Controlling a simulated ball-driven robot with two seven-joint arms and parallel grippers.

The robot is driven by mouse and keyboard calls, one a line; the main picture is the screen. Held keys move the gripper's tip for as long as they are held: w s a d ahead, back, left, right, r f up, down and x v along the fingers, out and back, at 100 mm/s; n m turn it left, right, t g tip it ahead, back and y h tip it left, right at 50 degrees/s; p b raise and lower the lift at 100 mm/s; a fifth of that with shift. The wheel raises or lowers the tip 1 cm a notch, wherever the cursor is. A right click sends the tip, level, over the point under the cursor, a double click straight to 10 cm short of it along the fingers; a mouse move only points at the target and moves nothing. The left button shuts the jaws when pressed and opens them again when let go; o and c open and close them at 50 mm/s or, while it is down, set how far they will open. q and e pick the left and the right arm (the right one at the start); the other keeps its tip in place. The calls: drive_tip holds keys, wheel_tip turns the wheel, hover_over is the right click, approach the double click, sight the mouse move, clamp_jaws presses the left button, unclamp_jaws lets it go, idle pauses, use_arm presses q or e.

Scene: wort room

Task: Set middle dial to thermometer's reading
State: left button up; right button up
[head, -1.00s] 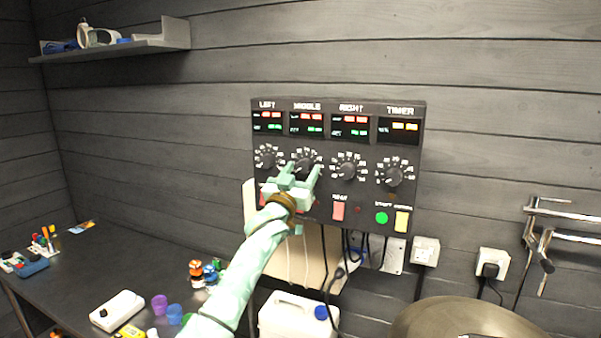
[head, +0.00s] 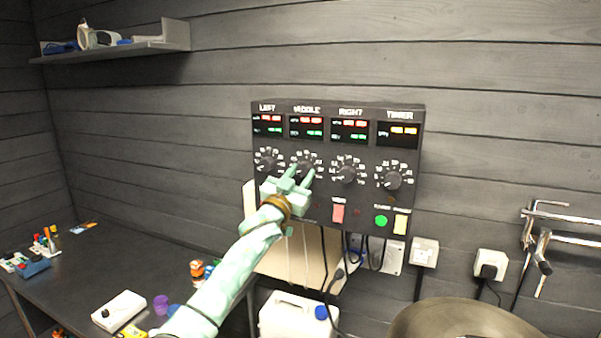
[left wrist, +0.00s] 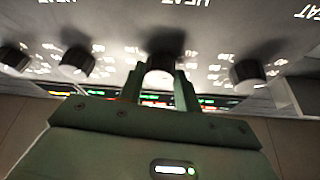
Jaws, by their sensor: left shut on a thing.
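The control panel (head: 335,205) hangs on the wall with displays marked left, middle, right and timer above a row of black dials. The middle dial (head: 307,162) has white scale marks around it; the panel's small digits are too blurred to read. My left gripper (head: 301,175) is at the middle dial. In the left wrist view its fingers (left wrist: 160,84) are shut on the sides of that dial's knob (left wrist: 161,64). The knob's pointer is hidden. I cannot make out a thermometer. My right gripper is not in view.
The left dial (head: 266,163) and right dial (head: 346,175) sit close on either side. Below are a red switch (head: 338,213), a green button (head: 381,221) and hanging cables. A dark bench (head: 75,290) with small items stands at left, a metal vessel (head: 430,315) at lower right.

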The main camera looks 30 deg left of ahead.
use_arm(q)
drive_tip(key=m+h+p, duration=0.1)
drive_tip(key=m, duration=0.1)
drive_tip(key=m+g+h+p, duration=0.1)
drive_tip(key=m, duration=0.2)
drive_tip(key=m+h+p, duration=0.1)
drive_tip(key=m, duration=0.1)
drive_tip(key=shift+a+r+m+p, duration=0.2)
drive_tip(key=shift+a+m+p, duration=0.05)
drive_tip(key=shift+m+p, duration=0.15)
drive_tip(key=shift+m+g+h+p, duration=0.5)
drive_tip(key=shift+m+p, duration=0.2)
drive_tip(key=shift+m, duration=0.5)
drive_tip(key=shift+m+g+h+p, duration=0.45)
drive_tip(key=shift+m+p, duration=0.25)
drive_tip(key=shift+m, duration=0.5)
drive_tip(key=shift+f, duration=0.1)
drive_tip(key=o, duration=1)
drive_tip(key=shift+s, duration=0.1)
drive_tip(key=b+v, duration=0.4)
drive_tip(key=v, duration=1.2)
drive_tip(key=shift+s+a+b, duration=0.1)
drive_tip(key=shift+b, duration=0.25)
